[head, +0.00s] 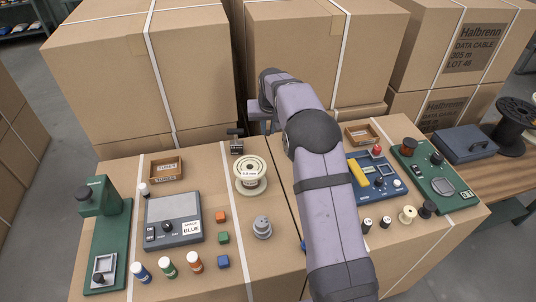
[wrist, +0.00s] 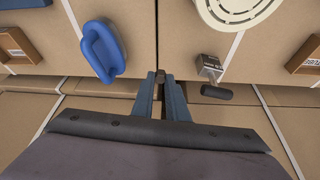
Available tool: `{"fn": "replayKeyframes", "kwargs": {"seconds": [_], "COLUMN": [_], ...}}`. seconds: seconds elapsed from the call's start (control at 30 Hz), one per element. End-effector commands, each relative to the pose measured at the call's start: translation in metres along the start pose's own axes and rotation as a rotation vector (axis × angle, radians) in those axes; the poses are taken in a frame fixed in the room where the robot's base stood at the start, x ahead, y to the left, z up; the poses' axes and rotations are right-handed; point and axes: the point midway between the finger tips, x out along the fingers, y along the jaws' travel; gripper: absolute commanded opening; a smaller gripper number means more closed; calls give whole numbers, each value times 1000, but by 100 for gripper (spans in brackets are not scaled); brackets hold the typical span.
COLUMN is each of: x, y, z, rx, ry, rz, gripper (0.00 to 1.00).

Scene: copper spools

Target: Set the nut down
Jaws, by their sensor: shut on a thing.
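My gripper (wrist: 160,80) is shut on a small dark piece, which I take to be the nut (wrist: 159,76), between its blue-grey fingertips. In the wrist view the fingertips are seen against the carton top near its edge. I cannot tell the nut's height above the carton. In the head view my arm reaches to the back of the carton top, and the fingertips and nut cannot be made out there.
A lever device (head: 236,142) stands near the back edge, with a pale spool (head: 250,183) in front of it. A blue looped piece (wrist: 104,48) lies left in the wrist view. Tall cartons (head: 190,70) stand behind. A grey BLUE-labelled box (head: 173,218) is at left.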

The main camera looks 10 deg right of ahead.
Motion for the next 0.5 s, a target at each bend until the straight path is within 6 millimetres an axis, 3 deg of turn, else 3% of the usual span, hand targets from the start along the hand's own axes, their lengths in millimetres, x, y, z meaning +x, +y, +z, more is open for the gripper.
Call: {"fn": "replayKeyframes", "kwargs": {"seconds": [0.3,0.5], "x": [41,54], "y": [0,0], "z": [18,22], "rx": [0,0], "ry": [-4,0], "rz": [1,0], "gripper": [0,0]}}
